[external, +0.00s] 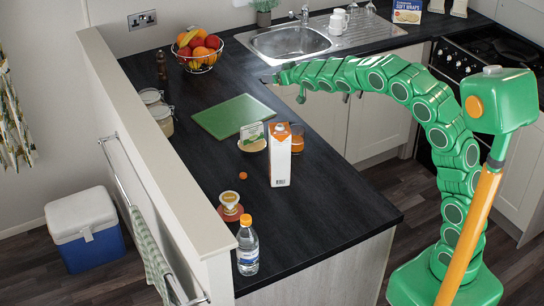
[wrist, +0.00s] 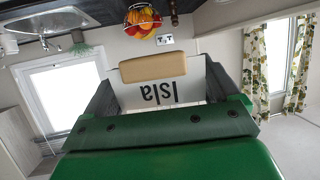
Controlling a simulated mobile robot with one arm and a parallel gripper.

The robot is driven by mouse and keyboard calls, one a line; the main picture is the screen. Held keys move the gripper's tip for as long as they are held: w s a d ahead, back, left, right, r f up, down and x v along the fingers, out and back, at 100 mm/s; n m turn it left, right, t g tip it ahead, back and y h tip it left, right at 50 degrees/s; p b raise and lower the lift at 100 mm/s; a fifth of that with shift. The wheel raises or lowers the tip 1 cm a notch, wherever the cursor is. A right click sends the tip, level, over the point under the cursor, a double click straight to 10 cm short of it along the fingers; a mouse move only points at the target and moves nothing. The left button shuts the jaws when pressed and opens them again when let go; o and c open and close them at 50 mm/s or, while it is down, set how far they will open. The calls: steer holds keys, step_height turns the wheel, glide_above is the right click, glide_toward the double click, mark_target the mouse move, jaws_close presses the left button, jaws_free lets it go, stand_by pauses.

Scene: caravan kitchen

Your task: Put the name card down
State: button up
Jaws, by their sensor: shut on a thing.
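The name card (wrist: 132,93) is white with the dark letters "Isla" and has a light wooden block (wrist: 152,67) along one edge. It appears upside down in the wrist view, with the block at the top of the picture. I cannot make out the card there, nor the gripper's exact height.
A fruit bowl (external: 200,50) stands at the back left. The sink (external: 290,42) is behind. The near right worktop is clear.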

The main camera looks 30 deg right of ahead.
steer(key=a+r, duration=0.5)
steer(key=a, duration=0.2)
steer(key=s+a+f+h, duration=0.1)
steer(key=s+a+f, duration=0.2)
steer(key=s+a, duration=0.5)
steer(key=m+h, duration=0.2)
glide_above(296, 233)
step_height(296, 233, down, 21)
steer(key=shift+w+f, duration=0.1)
steer(key=shift+f, duration=3.25)
steer(key=shift+f, duration=0.55)
